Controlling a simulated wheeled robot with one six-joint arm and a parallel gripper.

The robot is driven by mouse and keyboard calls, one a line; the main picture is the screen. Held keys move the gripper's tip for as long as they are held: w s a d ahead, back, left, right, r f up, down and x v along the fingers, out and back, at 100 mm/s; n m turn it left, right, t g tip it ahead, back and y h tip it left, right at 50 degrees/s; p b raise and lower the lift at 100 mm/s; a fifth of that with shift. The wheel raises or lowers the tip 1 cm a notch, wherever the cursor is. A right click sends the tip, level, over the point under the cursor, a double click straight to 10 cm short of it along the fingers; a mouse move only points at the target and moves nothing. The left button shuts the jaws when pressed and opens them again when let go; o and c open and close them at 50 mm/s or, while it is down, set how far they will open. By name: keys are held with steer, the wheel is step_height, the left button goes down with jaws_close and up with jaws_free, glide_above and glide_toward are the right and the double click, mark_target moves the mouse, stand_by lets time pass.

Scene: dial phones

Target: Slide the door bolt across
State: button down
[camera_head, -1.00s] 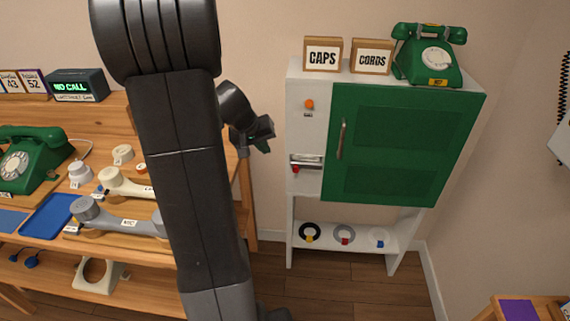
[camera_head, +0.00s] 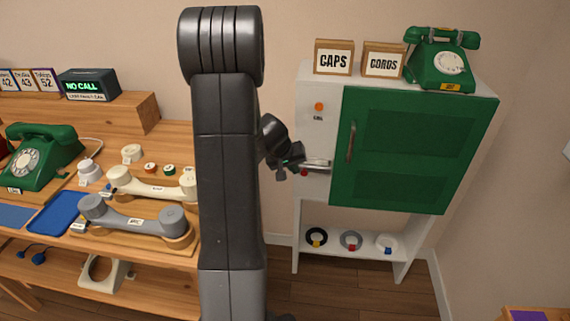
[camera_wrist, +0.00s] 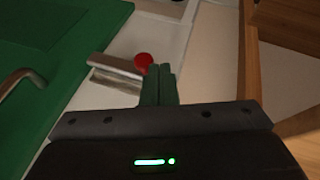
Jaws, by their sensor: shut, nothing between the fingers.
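The door bolt (camera_head: 316,165) is a metal bar on the white frame left of the green cabinet door (camera_head: 415,150). Its red knob (camera_head: 304,173) sits at its left end. In the wrist view the bolt (camera_wrist: 116,70) and its red knob (camera_wrist: 144,61) show just beyond my fingertips. My gripper (camera_head: 297,163) is shut and empty, right beside the knob at its left side. In the wrist view the closed fingers (camera_wrist: 158,82) overlap the lower edge of the knob. I cannot tell whether they touch it.
The door has a vertical handle (camera_head: 351,142). An orange button (camera_head: 319,106) sits above the bolt. A green phone (camera_head: 441,60) and two signs stand on top of the cabinet. The wooden bench (camera_head: 180,132) with handsets is on the left.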

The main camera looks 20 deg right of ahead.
mark_target(312, 170)
steer(key=shift+d+f, duration=0.15)
steer(key=shift+d, duration=0.15)
steer(key=d, duration=0.1)
steer(key=s+d+b, duration=0.1)
steer(key=d, duration=0.1)
steer(key=s+d, duration=0.1)
steer(key=shift+s+d+b, duration=0.2)
steer(key=shift+d+b, duration=0.05)
steer(key=shift+b, duration=0.1)
